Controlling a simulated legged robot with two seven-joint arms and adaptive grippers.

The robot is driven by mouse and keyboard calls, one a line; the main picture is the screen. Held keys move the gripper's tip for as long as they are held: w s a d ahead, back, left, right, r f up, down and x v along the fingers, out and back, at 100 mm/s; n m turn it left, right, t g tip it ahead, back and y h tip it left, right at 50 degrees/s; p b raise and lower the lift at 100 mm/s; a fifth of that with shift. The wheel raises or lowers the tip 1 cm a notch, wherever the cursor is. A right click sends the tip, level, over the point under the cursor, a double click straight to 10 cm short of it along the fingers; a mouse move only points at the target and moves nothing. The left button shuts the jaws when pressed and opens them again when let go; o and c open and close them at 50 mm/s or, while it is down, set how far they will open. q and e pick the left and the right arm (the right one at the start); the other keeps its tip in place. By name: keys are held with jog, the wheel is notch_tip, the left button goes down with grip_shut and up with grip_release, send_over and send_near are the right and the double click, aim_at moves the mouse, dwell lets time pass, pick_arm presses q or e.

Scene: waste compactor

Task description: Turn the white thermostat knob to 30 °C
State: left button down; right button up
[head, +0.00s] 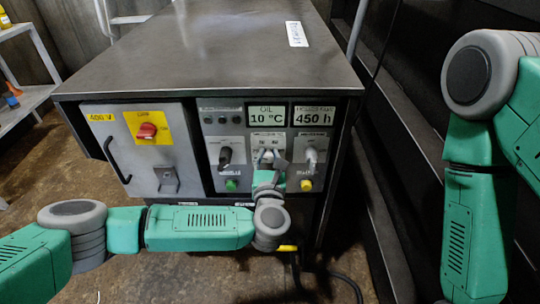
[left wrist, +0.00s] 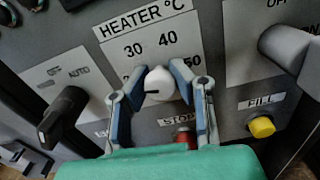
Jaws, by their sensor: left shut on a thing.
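The white thermostat knob (left wrist: 160,84) sits on the panel under the "HEATER °C" label (left wrist: 145,18). A short dark mark on it points left, below the 30. The 30, 40 and 50 show around it; another number at the left is partly hidden. My left gripper (left wrist: 158,78) has one finger on each side of the knob and is shut on it. In the head view my left gripper (head: 270,165) is at the middle of the panel and hides most of the knob. My right gripper is out of view; only my right arm shows.
The oil display (head: 267,117) reads 10 °C. A black switch (left wrist: 62,115) is left of the knob, a grey one (left wrist: 288,48) right. A red button (left wrist: 184,138) under the gripper is partly hidden; a yellow button (left wrist: 261,127) is at lower right. A red switch (head: 147,130) is farther left.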

pick_arm(q)
jog(key=m, duration=0.2)
jog(key=shift+s+d+m+p, duration=0.15)
jog(key=shift+s+m+p, duration=0.05)
jog(key=shift+m+p, duration=0.1)
jog(key=m+p, duration=0.1)
jog(key=m, duration=0.2)
jog(key=shift+d+f+m, duration=0.1)
jog(key=shift+d+m, duration=0.05)
jog(key=shift+m, duration=0.15)
jog(key=shift+s+f+m+h+p, duration=0.15)
jog(key=shift+m+p, duration=0.1)
jog(key=shift+m, duration=0.5)
jog(key=shift+w+m+h+p, duration=0.1)
jog(key=shift+m+p, duration=0.15)
jog(key=shift+m, duration=0.45)
jog(key=shift+s+f+m+h+p, duration=0.15)
jog(key=shift+m+p, duration=0.1)
jog(key=shift+m, duration=0.5)
jog(key=c, duration=1.3)
grip_release()
jog(key=shift+r, duration=0.1)
jog(key=shift+w+r, duration=0.1)
jog(key=shift+r, duration=0.05)
